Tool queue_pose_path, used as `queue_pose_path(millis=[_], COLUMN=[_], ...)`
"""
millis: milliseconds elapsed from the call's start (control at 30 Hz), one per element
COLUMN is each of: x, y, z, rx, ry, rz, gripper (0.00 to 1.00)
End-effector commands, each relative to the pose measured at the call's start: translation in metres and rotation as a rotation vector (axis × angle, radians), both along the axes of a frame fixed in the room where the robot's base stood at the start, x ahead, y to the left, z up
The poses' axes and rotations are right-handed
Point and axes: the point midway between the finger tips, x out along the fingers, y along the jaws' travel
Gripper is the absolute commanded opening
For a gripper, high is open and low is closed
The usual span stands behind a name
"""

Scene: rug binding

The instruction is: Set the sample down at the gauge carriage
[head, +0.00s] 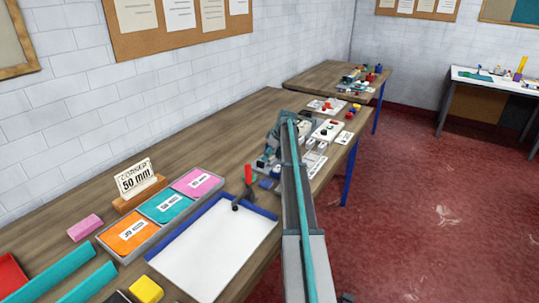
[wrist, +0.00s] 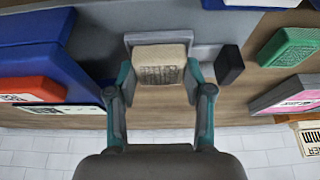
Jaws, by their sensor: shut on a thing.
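In the wrist view, my gripper (wrist: 160,88) has its teal-and-grey fingers on both sides of a beige, woven-looking sample (wrist: 160,68) with dark marks on its face. It is shut on the sample. A grey frame (wrist: 160,38), which looks like the gauge carriage, borders the sample's far edge and shows at its sides. I cannot tell whether the sample rests on it or is just above. In the head view, my gripper (head: 268,157) is low over the long bench beyond the red-handled tool; the sample cannot be made out there.
In the wrist view, a black block (wrist: 229,64) is close right of the frame, with a green pad (wrist: 290,47) farther right. Blue blocks (wrist: 75,60) stand left. In the head view, a blue-rimmed white tray (head: 215,250) and red-handled tool (head: 248,177) are nearer.

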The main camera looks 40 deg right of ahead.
Motion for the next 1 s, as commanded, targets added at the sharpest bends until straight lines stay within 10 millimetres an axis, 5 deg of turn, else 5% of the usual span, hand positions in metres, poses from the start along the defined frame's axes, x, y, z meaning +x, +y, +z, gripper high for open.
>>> queue_pose_path(millis=[267,300,400,767,1000], x=[0.000,0.000,0.000,0.000,-0.008], y=[0.000,0.000,0.000,0.000,-0.003], z=[-0.004,-0.003,-0.003,-0.001,0.020], rx=[0.000,0.000,0.000,0.000,-0.001], ry=[0.000,0.000,0.000,0.000,-0.001], rz=[0.000,0.000,0.000,0.000,0.000], gripper=[0.22,0.58,0.74,0.76,0.76])
